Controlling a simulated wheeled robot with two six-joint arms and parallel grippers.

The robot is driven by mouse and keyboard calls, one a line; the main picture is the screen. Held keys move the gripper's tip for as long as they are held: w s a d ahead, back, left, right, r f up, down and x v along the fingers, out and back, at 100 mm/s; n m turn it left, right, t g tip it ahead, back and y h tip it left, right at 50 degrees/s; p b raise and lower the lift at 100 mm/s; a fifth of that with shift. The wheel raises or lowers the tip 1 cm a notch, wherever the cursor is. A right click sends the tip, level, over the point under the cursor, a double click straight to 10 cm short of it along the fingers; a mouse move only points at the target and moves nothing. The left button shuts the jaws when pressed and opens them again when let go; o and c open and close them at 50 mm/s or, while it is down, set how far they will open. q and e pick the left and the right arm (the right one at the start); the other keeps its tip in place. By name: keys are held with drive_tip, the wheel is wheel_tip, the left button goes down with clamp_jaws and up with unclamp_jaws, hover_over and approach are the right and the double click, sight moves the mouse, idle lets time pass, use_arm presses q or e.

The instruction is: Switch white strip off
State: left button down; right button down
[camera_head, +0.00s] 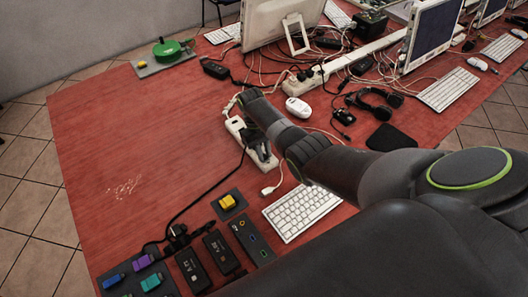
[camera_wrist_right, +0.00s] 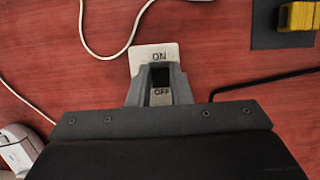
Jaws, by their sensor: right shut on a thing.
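The white power strip (camera_head: 236,126) lies on the red table, near the middle of the head view, partly hidden by my right arm. In the right wrist view the end of the white strip (camera_wrist_right: 143,52) carries the words ON and OFF around a dark rocker switch. My right gripper (camera_head: 262,153) is at this end of the strip, over the switch. In the wrist view its fingers (camera_wrist_right: 160,82) stand on both sides of the switch, close together. Which way the rocker is tipped I cannot tell. My left gripper is not in view.
A white keyboard (camera_head: 301,212) lies close to the strip's near end. Black adapters (camera_head: 192,269), a yellow block (camera_head: 228,202) and coloured plugs stand at the front edge. Cables, a mouse (camera_head: 298,107) and monitors crowd the back right. The table's left side is mostly clear.

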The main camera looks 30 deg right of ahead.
drive_tip(key=c, duration=1.3)
unclamp_jaws()
drive_tip(key=p+v, duration=0.2)
drive_tip(key=v, duration=1.5)
drive_tip(key=shift+r, duration=0.2)
